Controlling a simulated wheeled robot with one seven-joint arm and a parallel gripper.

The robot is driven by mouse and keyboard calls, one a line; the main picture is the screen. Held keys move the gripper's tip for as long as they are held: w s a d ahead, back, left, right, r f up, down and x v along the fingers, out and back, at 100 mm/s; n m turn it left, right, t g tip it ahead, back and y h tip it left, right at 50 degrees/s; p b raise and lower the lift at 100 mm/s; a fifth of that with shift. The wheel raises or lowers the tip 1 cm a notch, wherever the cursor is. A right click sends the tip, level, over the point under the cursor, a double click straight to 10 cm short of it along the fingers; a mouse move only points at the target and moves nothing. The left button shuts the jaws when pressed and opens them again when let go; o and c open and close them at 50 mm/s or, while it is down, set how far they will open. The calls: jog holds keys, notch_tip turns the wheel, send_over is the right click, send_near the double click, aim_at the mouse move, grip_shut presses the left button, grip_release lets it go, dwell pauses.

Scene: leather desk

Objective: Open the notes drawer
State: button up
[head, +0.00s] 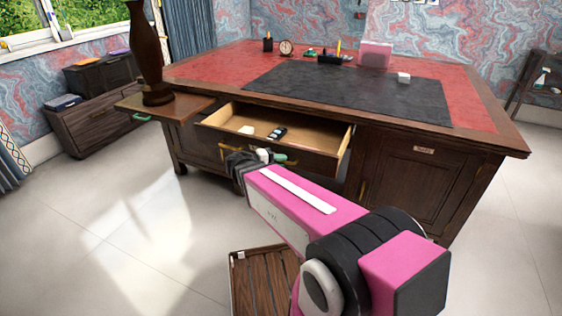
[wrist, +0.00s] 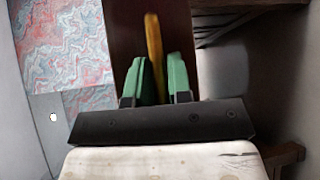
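The desk's wide middle drawer (head: 320,137) stands pulled out in the head view, with its pale wooden inside showing. A white block (head: 246,130) and a small dark object (head: 277,133) lie in it. I cannot read a label on this drawer. My gripper (head: 270,157) is at the middle of the drawer's dark front, hiding part of it. In the wrist view, the green fingers of my gripper (wrist: 160,78) stand close on either side of the brass handle (wrist: 154,48) and appear shut on it.
The desk top (head: 480,105) holds a dark mat (head: 350,92), a clock (head: 286,47) and a pink box (head: 375,54). A dark vase (head: 148,55) stands on a side board (head: 185,107) at left. A slatted wooden crate (head: 262,285) is on the floor near my arm. The floor at left is clear.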

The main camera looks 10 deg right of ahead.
jog(key=shift+a, duration=0.1)
jog(key=s+a+r, duration=0.1)
jog(key=a, duration=0.9)
jog(key=shift+s+a+r, duration=0.2)
jog(key=shift+s+r, duration=0.05)
dwell(0.3)
